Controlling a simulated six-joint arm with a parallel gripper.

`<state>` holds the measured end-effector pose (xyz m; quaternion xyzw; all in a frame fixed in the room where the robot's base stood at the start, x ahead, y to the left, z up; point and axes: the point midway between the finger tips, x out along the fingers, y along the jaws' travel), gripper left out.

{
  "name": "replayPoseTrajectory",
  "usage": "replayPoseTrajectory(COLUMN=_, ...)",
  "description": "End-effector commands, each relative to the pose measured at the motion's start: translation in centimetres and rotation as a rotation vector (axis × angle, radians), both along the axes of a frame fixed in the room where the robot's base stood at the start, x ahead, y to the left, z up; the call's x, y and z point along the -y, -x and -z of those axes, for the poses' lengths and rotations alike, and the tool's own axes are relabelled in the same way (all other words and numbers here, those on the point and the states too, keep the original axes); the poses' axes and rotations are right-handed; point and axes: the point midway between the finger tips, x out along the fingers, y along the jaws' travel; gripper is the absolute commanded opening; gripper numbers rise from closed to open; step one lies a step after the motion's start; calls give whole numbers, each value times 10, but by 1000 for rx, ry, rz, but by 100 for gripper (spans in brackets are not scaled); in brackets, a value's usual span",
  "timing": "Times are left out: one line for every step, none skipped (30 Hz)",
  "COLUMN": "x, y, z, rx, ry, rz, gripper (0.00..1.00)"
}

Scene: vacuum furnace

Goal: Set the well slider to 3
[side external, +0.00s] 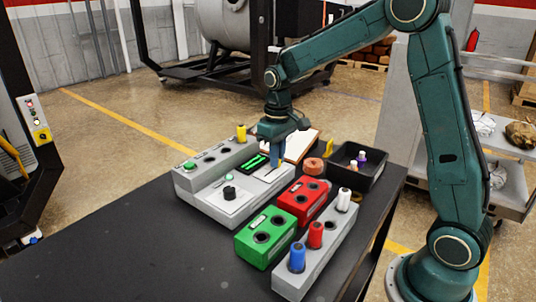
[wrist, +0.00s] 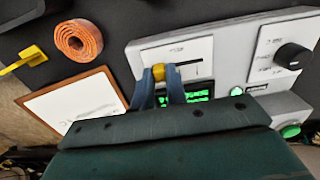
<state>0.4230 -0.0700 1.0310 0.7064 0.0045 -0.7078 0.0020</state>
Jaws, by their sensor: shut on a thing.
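A slider with a yellow knob (wrist: 158,72) sits on a white plate (wrist: 202,47) of the grey control panel (side external: 205,205). The knob is at the left end of the visible dark slot in the wrist view, and the slot runs to the right from it. The scale marks are too small to read. My gripper (wrist: 164,76) is shut on the yellow knob, one blue finger on each side. In the side external view, my gripper (side external: 276,166) points down at the panel's right part and hides the knob. A green-lit display (side external: 255,161) is beside the fingers.
The panel also has a black dial (side external: 229,193) and green buttons. A clipboard (wrist: 72,103), an orange roll (side external: 313,166) and a black bin (side external: 372,183) are nearby. Red (side external: 303,198) and green (side external: 266,236) blocks stand in front. The table's left front is clear.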

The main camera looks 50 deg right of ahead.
Motion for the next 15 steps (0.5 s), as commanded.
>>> replayPoseTrajectory(x=5, y=0, z=-1, rx=4, ry=7, rz=14, gripper=0)
replayPoseTrajectory(x=5, y=0, z=-1, rx=4, ry=8, rz=15, gripper=0)
replayPoseTrajectory(x=6, y=0, z=-1, rx=4, ry=8, rz=16, gripper=16)
replayPoseTrajectory(x=6, y=0, z=-1, rx=4, ry=8, rz=16, gripper=22)
replayPoseTrajectory(x=6, y=0, z=-1, rx=4, ry=8, rz=16, gripper=28)
replayPoseTrajectory(x=5, y=0, z=-1, rx=4, ry=8, rz=16, gripper=36)
replayPoseTrajectory(x=5, y=0, z=-1, rx=4, ry=7, rz=15, gripper=36)
replayPoseTrajectory(x=5, y=0, z=-1, rx=4, ry=7, rz=14, gripper=36)
replayPoseTrajectory(x=4, y=0, z=-1, rx=4, ry=7, rz=14, gripper=36)
replayPoseTrajectory(x=4, y=0, z=-1, rx=4, ry=6, rz=13, gripper=36)
replayPoseTrajectory(x=4, y=0, z=-1, rx=4, ry=6, rz=13, gripper=36)
replayPoseTrajectory(x=4, y=0, z=-1, rx=3, ry=6, rz=12, gripper=36)
replayPoseTrajectory(x=4, y=0, z=-1, rx=3, ry=6, rz=12, gripper=36)
replayPoseTrajectory(x=4, y=0, z=-1, rx=3, ry=5, rz=11, gripper=36)
replayPoseTrajectory(x=3, y=0, z=-1, rx=3, ry=5, rz=11, gripper=36)
